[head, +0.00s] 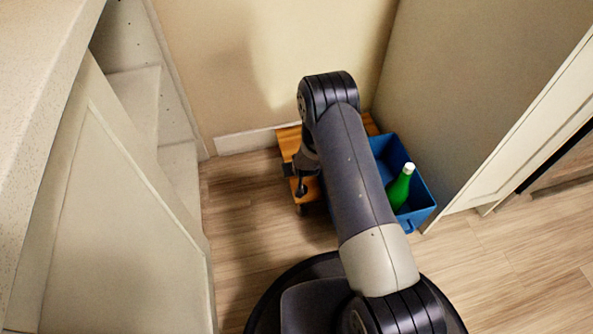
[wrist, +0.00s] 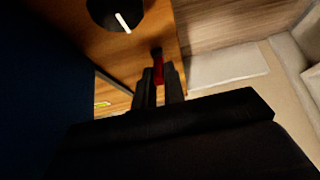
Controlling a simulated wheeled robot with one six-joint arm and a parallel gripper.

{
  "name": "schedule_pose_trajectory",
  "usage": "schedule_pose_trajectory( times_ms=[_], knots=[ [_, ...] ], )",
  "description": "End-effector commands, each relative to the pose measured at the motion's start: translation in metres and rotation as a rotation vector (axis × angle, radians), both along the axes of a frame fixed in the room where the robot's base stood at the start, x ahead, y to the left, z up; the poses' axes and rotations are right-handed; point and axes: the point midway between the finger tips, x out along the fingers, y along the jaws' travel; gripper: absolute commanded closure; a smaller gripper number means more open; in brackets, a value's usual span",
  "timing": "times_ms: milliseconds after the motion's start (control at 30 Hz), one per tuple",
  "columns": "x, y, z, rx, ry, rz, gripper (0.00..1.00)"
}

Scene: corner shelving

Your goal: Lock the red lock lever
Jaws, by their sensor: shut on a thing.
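The red lock lever (wrist: 159,73) shows in the wrist view as a small red piece between the fingertips of my gripper (wrist: 156,80). My gripper is shut on it, and the fingers hide most of the lever. It sits by a wooden surface (wrist: 152,30), close to that surface's edge. In the head view my gripper (head: 301,188) is at the front left of the wooden piece (head: 287,138). The lever cannot be made out there, and my arm covers much of the wooden piece.
A black knob (wrist: 112,14) with a white mark is on the wooden surface. A blue crate (head: 422,202) with a green bottle (head: 400,188) stands right of my arm. An open-sided white cabinet (head: 130,215) is at left. Walls close the back and right. Floor (head: 245,225) at left is clear.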

Motion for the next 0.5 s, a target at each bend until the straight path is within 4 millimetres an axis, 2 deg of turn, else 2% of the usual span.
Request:
schedule_pose_trajectory(
  times_ms=[233, 267, 500],
  knots=[
    [0.0001, 0.0011, 0.0006, 0.0, -0.001, 0.002, 1.0],
    [0.0001, 0.0011, 0.0006, 0.0, -0.001, 0.002, 0.87],
    [-0.0001, 0.0005, 0.0004, 0.0, 0.0, 0.001, 0.67]
  ],
)
